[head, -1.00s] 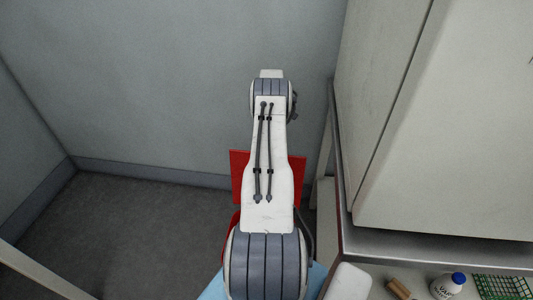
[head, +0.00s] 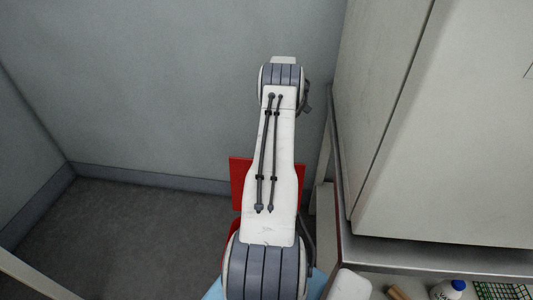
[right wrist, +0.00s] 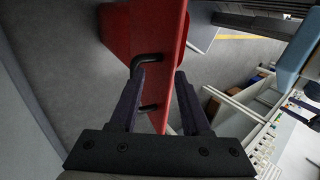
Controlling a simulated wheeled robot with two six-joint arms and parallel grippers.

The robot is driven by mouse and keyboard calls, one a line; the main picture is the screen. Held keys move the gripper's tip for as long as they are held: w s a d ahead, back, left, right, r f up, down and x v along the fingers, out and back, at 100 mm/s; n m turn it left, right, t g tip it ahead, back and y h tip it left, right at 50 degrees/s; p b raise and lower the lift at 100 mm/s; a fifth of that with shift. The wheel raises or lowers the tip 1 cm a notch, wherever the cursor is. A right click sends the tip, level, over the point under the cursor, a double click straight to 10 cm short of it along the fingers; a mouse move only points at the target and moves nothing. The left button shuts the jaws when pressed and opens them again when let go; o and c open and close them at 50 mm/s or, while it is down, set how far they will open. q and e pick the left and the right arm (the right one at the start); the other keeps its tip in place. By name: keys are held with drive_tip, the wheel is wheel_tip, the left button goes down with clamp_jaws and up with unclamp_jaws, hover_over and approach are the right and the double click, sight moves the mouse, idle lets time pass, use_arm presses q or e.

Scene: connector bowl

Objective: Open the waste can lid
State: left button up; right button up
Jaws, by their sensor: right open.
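The red waste can lid (head: 238,181) shows as a flat red panel in the head view, partly hidden behind my right arm. It looks raised, standing up behind the can. A red curved part of the can (head: 234,226) shows below it. In the right wrist view the red lid panel (right wrist: 170,50) runs down between the fingers of my right gripper (right wrist: 158,72). The black handle (right wrist: 147,60) is on the panel's left side, close to the left fingertip. The fingers are apart; I cannot tell whether they touch the lid. My left gripper is out of view.
A large pale cabinet (head: 440,140) stands on a metal-edged bench (head: 435,257) at right. A bottle (head: 447,290) and a green rack (head: 500,291) are at its front. A grey wall is behind; the floor (head: 120,235) at left is clear.

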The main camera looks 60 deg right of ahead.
drive_tip(key=s+d+r, duration=0.1)
drive_tip(key=s+r, duration=0.3)
drive_tip(key=s, duration=0.3)
drive_tip(key=shift+d+r, duration=0.15)
drive_tip(key=shift+d, duration=0.1)
drive_tip(key=shift+w, duration=0.1)
drive_tip(key=w+f, duration=0.3)
drive_tip(key=w+a+f, duration=0.1)
drive_tip(key=w+f, duration=0.2)
drive_tip(key=w, duration=0.1)
drive_tip(key=w+a+f+b, duration=0.1)
drive_tip(key=w+f, duration=0.3)
drive_tip(key=shift+a, duration=0.25)
drive_tip(key=shift+f, duration=0.45)
drive_tip(key=shift+r, duration=0.1)
